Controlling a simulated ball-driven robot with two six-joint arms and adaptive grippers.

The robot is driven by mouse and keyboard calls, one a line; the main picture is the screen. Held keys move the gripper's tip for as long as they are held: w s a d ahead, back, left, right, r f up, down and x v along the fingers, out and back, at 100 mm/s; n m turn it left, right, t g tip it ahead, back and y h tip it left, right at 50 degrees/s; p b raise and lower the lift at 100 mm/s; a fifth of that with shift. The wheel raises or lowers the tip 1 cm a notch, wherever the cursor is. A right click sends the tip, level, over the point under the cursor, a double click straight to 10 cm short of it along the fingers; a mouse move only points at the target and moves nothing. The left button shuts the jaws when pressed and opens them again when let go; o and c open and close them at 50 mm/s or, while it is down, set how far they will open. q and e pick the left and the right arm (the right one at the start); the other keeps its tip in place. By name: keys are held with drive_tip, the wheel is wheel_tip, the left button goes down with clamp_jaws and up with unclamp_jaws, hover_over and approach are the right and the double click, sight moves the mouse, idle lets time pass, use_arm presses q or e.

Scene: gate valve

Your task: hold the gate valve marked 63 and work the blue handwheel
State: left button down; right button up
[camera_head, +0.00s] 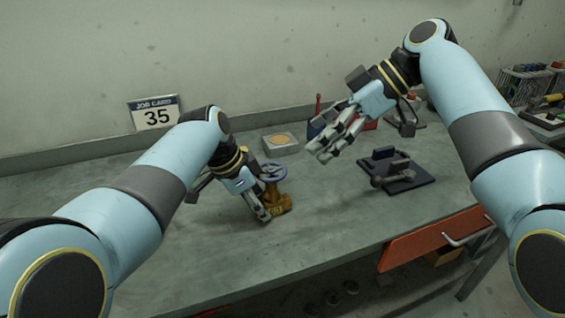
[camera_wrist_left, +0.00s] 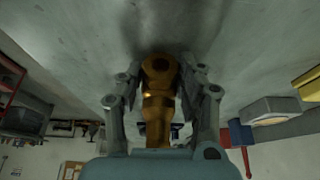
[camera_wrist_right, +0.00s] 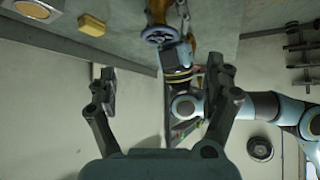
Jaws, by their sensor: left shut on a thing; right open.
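The gate valve (camera_head: 277,203) has an orange-brown body and stands on the bench, left of the middle. A mark on it is too small to read. Its blue handwheel (camera_head: 270,172) is on top. My left gripper (camera_head: 262,211) is shut on the valve body. In the left wrist view the body (camera_wrist_left: 158,95) sits between the fingers. My right gripper (camera_head: 328,150) is open and empty, above and to the right of the handwheel, apart from it. In the right wrist view the handwheel (camera_wrist_right: 157,34) is at the top, beyond the open fingers.
A job card (camera_head: 156,113) reading 35 stands against the wall. A grey block with a tan disc (camera_head: 281,141) lies behind the valve. A dark fixture on a plate (camera_head: 410,185) stands to the right. A red drawer (camera_head: 430,241) is at the bench front. Bench left of the valve is clear.

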sight(275, 169)
drive_tip(key=x, duration=1)
drive_tip(key=shift+w+f, duration=0.1)
drive_tip(key=shift+c, duration=0.4)
